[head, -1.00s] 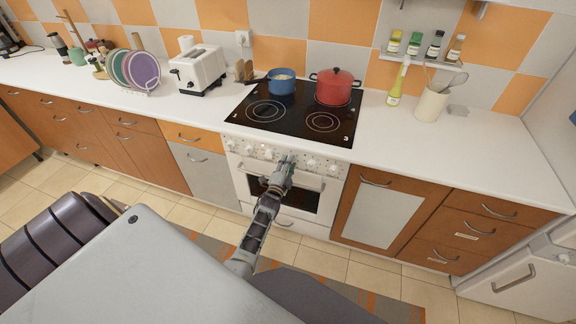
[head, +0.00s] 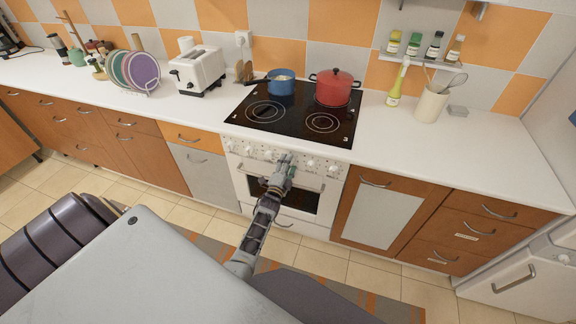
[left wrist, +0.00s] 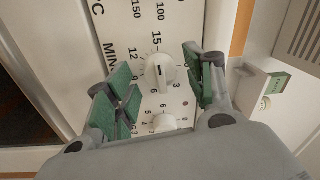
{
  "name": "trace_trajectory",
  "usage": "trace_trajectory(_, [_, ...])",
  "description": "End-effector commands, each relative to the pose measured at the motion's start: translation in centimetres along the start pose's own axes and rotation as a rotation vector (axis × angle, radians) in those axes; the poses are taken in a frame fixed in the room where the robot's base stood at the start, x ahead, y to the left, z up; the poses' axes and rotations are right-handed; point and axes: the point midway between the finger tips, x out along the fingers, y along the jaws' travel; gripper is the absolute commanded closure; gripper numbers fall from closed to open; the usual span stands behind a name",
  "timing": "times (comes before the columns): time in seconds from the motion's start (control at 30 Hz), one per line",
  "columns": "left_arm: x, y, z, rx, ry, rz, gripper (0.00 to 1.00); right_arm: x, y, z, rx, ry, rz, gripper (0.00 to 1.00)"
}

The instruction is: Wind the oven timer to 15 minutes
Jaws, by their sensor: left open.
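The oven timer (left wrist: 160,72) is a white round knob on the white control panel, with a dark mark on its grip. Numbers such as 15, 12, 9, 6 and 3 and the letters "MIN" are printed around it. My left gripper (left wrist: 158,84) is open, with one green-padded finger on each side of the knob. Whether a pad touches it is unclear. In the head view my left gripper (head: 287,164) is at the oven's (head: 249,190) front panel and hides part of it. My right gripper is out of view.
A second white knob (left wrist: 163,122) sits close by on the panel. The oven door handle (head: 314,184) runs below the knobs. A blue pot (head: 281,84) and a red pot (head: 334,90) stand on the black hob (head: 290,125). The counter right of it is largely clear.

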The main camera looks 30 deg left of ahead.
Motion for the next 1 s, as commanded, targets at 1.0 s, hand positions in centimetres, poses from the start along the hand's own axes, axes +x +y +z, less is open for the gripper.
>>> trace_trajectory(1.0, [-7.9, 0.1, -0.1, 0.0, 0.0, 0.002, 0.47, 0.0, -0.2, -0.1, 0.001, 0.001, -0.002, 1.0])
